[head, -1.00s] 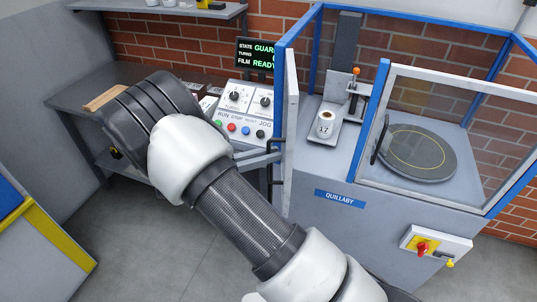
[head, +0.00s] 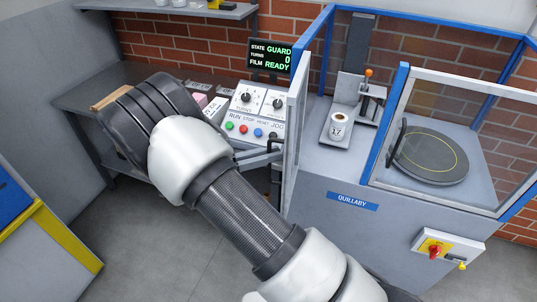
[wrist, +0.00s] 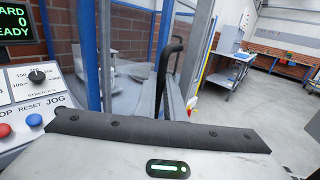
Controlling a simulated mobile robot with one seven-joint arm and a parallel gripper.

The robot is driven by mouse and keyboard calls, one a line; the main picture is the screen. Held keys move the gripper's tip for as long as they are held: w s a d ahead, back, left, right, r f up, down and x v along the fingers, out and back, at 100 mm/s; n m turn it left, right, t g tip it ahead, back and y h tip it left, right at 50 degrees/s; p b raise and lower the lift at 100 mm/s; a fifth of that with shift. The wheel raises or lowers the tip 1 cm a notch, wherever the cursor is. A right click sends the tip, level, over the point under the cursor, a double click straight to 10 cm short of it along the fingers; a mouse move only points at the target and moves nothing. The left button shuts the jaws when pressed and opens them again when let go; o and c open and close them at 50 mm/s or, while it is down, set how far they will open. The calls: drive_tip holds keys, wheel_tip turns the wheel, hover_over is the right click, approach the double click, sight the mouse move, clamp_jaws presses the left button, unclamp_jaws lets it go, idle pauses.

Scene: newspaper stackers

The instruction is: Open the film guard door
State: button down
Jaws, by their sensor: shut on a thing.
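The film guard door (head: 293,150) is a clear panel in a pale frame on the left of the blue-framed machine. In the head view it is nearly edge-on and stands swung out, with the opening to its right uncovered. Its black handle (head: 275,182) is partly hidden by my fingers; its upper end shows in the wrist view (wrist: 171,52). My gripper (head: 272,156) is shut on this handle, and its fingers also show in the wrist view (wrist: 172,98). My own arm hides part of the space to the left.
A control panel (head: 254,128) with knobs and buttons stands left of the door, below a display (head: 271,57) reading GUARD, 0, READY. The front floor is clear.

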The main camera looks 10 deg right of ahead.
drive_tip(key=shift+w+d+r, duration=0.1)
drive_tip(key=shift+w+r, duration=0.05)
drive_tip(key=c, duration=1.8)
unclamp_jaws()
drive_tip(key=shift+d, duration=0.1)
drive_tip(key=shift+c, duration=0.2)
drive_tip(key=b+v, duration=0.2)
drive_tip(key=v, duration=1.5)
drive_tip(key=shift+a, duration=0.3)
